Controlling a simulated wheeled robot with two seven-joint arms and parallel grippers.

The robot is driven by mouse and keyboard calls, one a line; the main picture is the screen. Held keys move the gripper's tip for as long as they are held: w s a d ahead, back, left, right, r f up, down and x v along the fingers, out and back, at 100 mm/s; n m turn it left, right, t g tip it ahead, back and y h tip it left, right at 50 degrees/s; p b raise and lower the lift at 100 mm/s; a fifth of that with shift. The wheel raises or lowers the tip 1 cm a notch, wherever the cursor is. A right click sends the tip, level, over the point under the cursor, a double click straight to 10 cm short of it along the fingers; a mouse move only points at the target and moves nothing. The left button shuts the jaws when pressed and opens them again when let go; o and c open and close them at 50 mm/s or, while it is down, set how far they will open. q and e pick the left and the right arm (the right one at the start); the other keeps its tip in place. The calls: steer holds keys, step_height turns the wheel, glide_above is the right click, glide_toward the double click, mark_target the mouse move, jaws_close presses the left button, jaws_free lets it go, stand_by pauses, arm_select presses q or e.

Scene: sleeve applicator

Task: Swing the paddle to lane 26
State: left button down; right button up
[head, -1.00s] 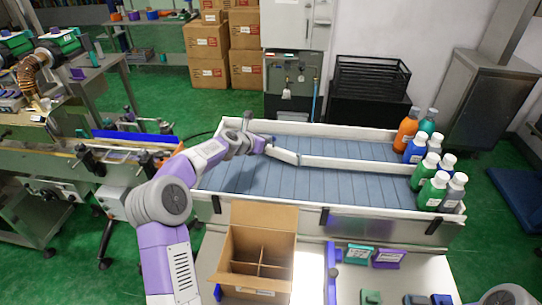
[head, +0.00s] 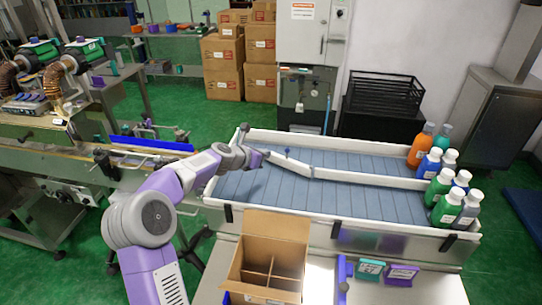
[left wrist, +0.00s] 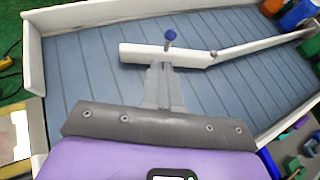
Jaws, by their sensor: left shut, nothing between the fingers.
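The paddle (head: 292,163) is a short white bar hinged at the left end of the white lane divider (head: 375,178). It slants from the hinge up and left toward the far wall. A blue knob (head: 287,152) stands by it; in the left wrist view the knob (left wrist: 170,36) rises at the paddle's (left wrist: 145,53) far edge. My left gripper (head: 264,154) is at the paddle's free end. In the left wrist view the gripper's (left wrist: 160,68) fingers are together and empty, their tips at the paddle's near side; contact is unclear. No lane number is readable. My right gripper is out of view.
The blue-grey conveyor bed (head: 330,202) has a far and a near lane. Several bottles (head: 443,185) stand at its right end. An open divided carton (head: 255,255) and teal and purple holders (head: 402,273) sit in front. The bed's left part is clear.

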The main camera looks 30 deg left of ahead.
arm_select(q)
steer(key=v, duration=0.6)
steer(key=shift+w+a, duration=0.1)
steer(key=shift+a, duration=0.05)
